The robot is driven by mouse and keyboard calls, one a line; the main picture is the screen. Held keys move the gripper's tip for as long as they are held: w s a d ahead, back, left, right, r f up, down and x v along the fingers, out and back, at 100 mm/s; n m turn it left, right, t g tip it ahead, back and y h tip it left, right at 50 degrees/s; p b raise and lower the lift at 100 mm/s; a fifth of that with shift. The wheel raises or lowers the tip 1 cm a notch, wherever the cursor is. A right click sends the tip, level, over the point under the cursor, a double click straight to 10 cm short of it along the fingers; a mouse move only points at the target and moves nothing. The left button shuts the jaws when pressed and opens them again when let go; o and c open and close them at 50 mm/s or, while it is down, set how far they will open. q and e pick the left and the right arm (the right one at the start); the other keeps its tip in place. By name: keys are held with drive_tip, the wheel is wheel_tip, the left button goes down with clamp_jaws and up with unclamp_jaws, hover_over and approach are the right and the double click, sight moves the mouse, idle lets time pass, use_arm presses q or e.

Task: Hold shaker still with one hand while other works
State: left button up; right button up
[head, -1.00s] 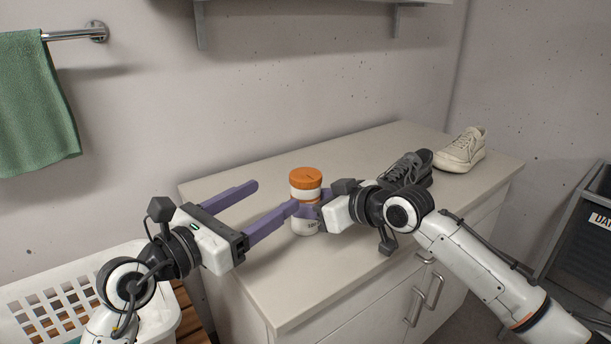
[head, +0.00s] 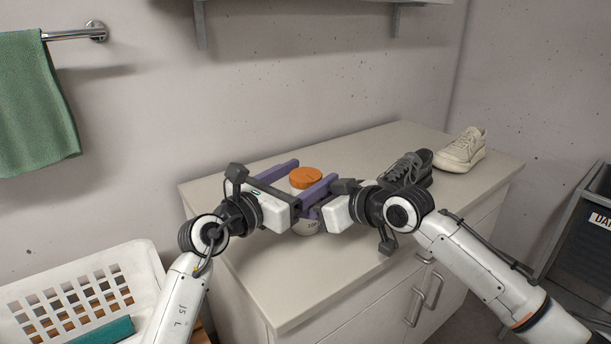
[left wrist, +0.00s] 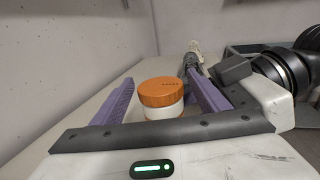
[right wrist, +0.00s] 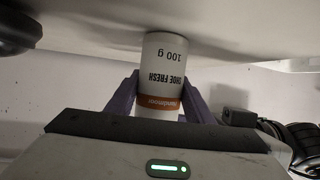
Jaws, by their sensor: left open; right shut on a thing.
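The shaker (head: 306,179) is a white cylinder with an orange lid, upright on the counter. Its lid shows in the left wrist view (left wrist: 161,92), and its printed body shows upside down in the right wrist view (right wrist: 163,62). My right gripper (right wrist: 163,95) is shut on the shaker's body from the right. My left gripper (head: 307,172) is open at lid height, with one purple finger on each side of the lid. In the left wrist view the lid sits between the fingers with gaps. The left finger hides part of the shaker in the head view.
A dark grey shoe (head: 408,168) and a cream shoe (head: 461,150) stand at the counter's back right. The white counter (head: 345,285) is clear in front. A white laundry basket (head: 75,275) stands at the lower left; a green towel (head: 35,105) hangs at left.

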use_arm(q)
drive_tip(key=shift+c, duration=0.4)
drive_tip(key=c, duration=1)
drive_tip(key=shift+o, duration=0.2)
drive_tip(key=shift+m+g+h, duration=0.3)
drive_tip(key=m+g+h, duration=0.1)
drive_tip(key=g, duration=0.1)
drive_tip(key=m+g+h, duration=0.1)
drive_tip(key=m+h, duration=0.1)
drive_tip(key=shift+f+g, duration=0.2)
drive_tip(key=shift+g, duration=0.2)
drive_tip(key=shift+m+g+h, duration=1.1)
drive_tip(key=shift+m+g, duration=0.6)
drive_tip(key=shift+g, duration=0.6)
drive_tip(key=shift+m+g, duration=0.3)
drive_tip(key=shift+g, duration=0.2)
